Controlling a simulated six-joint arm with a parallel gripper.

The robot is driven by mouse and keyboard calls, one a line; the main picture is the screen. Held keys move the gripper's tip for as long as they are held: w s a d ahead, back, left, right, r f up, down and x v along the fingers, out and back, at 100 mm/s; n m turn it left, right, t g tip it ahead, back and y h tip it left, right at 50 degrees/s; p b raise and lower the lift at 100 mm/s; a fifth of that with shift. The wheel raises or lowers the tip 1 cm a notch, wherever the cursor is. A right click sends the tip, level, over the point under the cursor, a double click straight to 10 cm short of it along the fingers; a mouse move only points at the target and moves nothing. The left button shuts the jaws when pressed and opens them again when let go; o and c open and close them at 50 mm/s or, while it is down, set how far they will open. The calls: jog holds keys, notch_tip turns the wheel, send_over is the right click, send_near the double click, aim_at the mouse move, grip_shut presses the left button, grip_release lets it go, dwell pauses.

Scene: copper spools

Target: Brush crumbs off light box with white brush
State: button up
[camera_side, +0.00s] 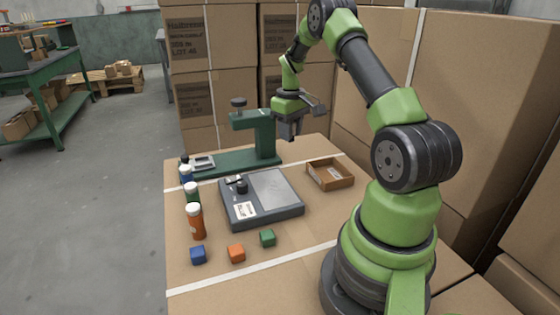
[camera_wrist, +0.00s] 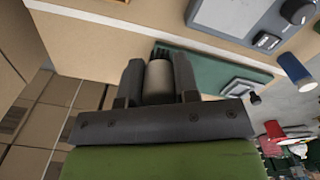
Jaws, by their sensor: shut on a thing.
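The light box (camera_side: 278,193) is a dark grey case with a pale top panel, lying flat mid-table in the side view. A corner of it with a knob shows at the top right of the wrist view (camera_wrist: 262,18). No crumbs can be made out on it. My gripper (camera_side: 290,136) is raised behind the light box, near the green press. In the wrist view my gripper (camera_wrist: 158,75) is shut on a pale, rounded thing, apparently the white brush (camera_wrist: 160,82), with dark bristle-like tips beyond it. In the side view the brush cannot be made out.
The green press (camera_side: 258,138) stands at the back. A shallow cardboard tray (camera_side: 345,183) is right of the light box. Several bottles (camera_side: 196,222) line the left edge. Blue (camera_side: 198,255), orange (camera_side: 236,253) and green (camera_side: 268,238) cubes lie in front. Stacked cartons (camera_side: 215,60) stand behind.

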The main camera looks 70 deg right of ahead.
jog(key=shift+w+a+r, duration=0.1)
jog(key=shift+a, duration=0.3)
jog(key=r, duration=0.1)
send_over(277, 197)
jog(key=shift+f, duration=3.4)
jog(key=shift+w+d+f, duration=0.2)
jog(key=shift+f, duration=0.2)
jog(key=shift+w+d+f, duration=0.2)
jog(key=shift+f, duration=0.15)
jog(key=shift+c, duration=0.2)
jog(key=shift+w+d, duration=2.25)
jog(key=shift+s+a, duration=2.7)
notch_tip(277, 197, up, 8)
jog(key=shift+r, duration=0.25)
